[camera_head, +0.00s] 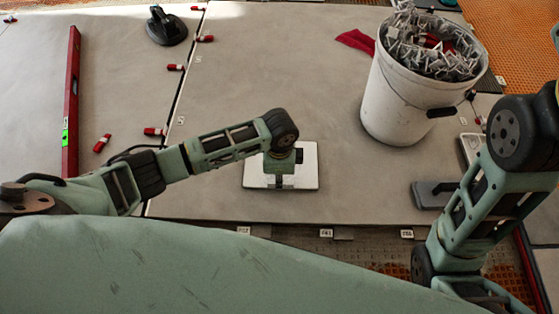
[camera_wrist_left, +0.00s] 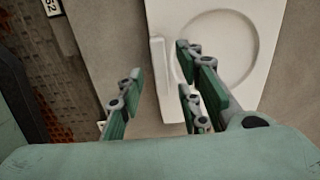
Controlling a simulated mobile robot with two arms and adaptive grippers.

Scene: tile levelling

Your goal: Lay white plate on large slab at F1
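The white plate (camera_head: 308,178) lies flat on the large grey slab (camera_head: 230,205), near its front edge. In the left wrist view the plate (camera_wrist_left: 270,30) shows a round recess and a raised strip along its left side. My left gripper (camera_head: 279,178) points down over the middle of the plate and hides part of it. In the wrist view its fingers (camera_wrist_left: 158,90) are spread apart, one left of the plate's strip, the others over the plate. I cannot tell whether they touch it. My right arm is at the right; its gripper is out of view.
A white bucket (camera_head: 395,105) full of metal clips stands at the right on the slab. A grey float (camera_head: 432,195) lies in front of it. A red level (camera_head: 70,110), red wedges (camera_head: 153,132) and a black suction cup (camera_head: 166,27) lie at left. Small labels (camera_head: 326,233) line the front.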

